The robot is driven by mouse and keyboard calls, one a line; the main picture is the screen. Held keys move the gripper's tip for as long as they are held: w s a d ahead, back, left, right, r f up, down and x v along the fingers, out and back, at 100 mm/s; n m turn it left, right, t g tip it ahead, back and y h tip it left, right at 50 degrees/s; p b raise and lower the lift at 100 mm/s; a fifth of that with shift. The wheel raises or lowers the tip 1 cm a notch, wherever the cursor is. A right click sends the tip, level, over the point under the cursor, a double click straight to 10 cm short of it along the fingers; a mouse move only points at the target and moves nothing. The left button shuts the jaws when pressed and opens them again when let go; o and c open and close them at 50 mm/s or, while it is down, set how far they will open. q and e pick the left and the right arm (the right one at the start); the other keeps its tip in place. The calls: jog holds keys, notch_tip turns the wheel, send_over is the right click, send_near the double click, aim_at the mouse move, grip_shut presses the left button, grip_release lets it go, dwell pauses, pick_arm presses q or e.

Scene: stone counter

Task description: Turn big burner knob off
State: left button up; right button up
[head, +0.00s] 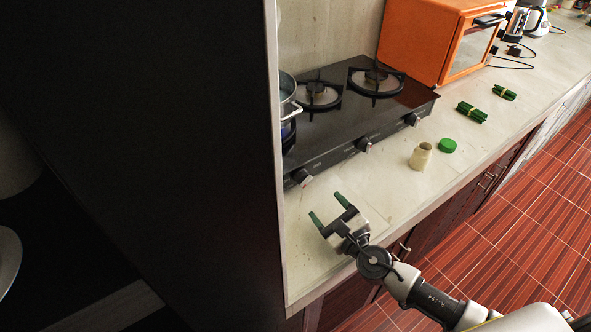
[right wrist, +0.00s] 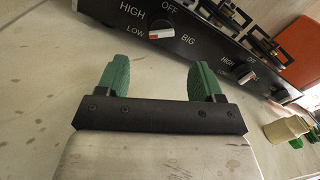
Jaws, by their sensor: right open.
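A black stove (head: 330,135) has several silver knobs along its front. The nearest knob (head: 302,177) also shows in the right wrist view (right wrist: 162,32), its bar lying nearly level with a red mark, between OFF, HIGH and LOW labels. The word BIG is printed just right of it. A second knob (head: 363,145) and a third knob (head: 413,119) sit farther right. My right gripper (head: 328,208) is open and empty above the counter, apart from the stove. In the right wrist view (right wrist: 160,75), the nearest knob is beyond the gap between its green fingers. My left gripper is out of view.
A pot (head: 288,97) stands on the left burner, partly hidden by a tall dark panel (head: 140,120); a blue glow shows below it. A beige jar (head: 421,156), green lid (head: 447,146), green bundles (head: 472,112) and orange oven (head: 430,40) are right. Counter near my gripper is clear.

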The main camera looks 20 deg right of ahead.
aim_at(306, 183)
jog(key=shift+w, duration=0.35)
jog(key=x, duration=0.3)
jog(key=shift+w+a+r+p, duration=0.15)
jog(key=shift+w+r+p, duration=0.1)
jog(key=shift+w+p, duration=0.05)
jog(key=x, duration=0.5)
jog(key=shift+w+a+f, duration=0.1)
jog(key=shift+w+f, duration=0.1)
jog(key=shift+f, duration=0.05)
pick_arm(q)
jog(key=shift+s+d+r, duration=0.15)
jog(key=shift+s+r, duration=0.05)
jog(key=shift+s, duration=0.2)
pick_arm(e)
jog(key=shift+w+a, duration=0.1)
jog(key=shift+w, duration=0.25)
jog(key=c, duration=0.9)
